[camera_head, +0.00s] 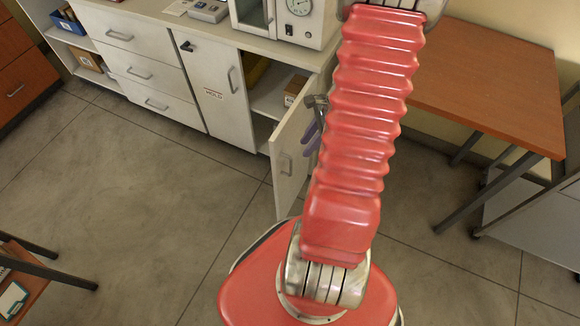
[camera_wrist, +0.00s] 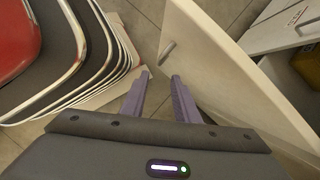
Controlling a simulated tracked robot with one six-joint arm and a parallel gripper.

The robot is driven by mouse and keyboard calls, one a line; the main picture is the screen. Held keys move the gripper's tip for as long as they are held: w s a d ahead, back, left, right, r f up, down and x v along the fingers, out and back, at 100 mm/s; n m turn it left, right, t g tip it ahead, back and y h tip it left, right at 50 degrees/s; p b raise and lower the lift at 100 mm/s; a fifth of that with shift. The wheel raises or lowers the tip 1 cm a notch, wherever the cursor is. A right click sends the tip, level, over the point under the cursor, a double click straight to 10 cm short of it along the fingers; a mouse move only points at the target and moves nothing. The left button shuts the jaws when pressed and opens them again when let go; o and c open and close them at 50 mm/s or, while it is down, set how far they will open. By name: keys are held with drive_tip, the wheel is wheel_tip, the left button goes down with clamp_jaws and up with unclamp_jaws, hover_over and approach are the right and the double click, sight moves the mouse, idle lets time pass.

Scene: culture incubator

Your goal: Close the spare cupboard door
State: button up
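The spare cupboard door (camera_head: 293,170) is white and stands open, swung out from the cupboard front. Its metal handle (camera_head: 286,164) is near the free edge. In the wrist view the door (camera_wrist: 225,75) slants across the middle and right, with a handle (camera_wrist: 168,50) near its left edge. My gripper (camera_head: 313,132) is just right of the door in the head view, partly hidden by my arm. In the wrist view its two purple fingers (camera_wrist: 161,76) are apart, with nothing between them. The right finger overlaps the door in the picture; I cannot tell whether it touches.
The open cupboard bay (camera_head: 275,88) has a shelf with a small box (camera_head: 294,91). A shut door marked HOLD (camera_head: 213,90) and drawers (camera_head: 140,73) are to its left. A wooden table (camera_head: 490,85) stands at the right. The floor left of the door is clear.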

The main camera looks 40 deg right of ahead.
sight(290, 174)
idle(0.3)
drive_tip(key=shift+x, duration=6.9)
drive_tip(key=shift+s, duration=0.1)
clamp_jaws()
drive_tip(key=shift+a, duration=0.15)
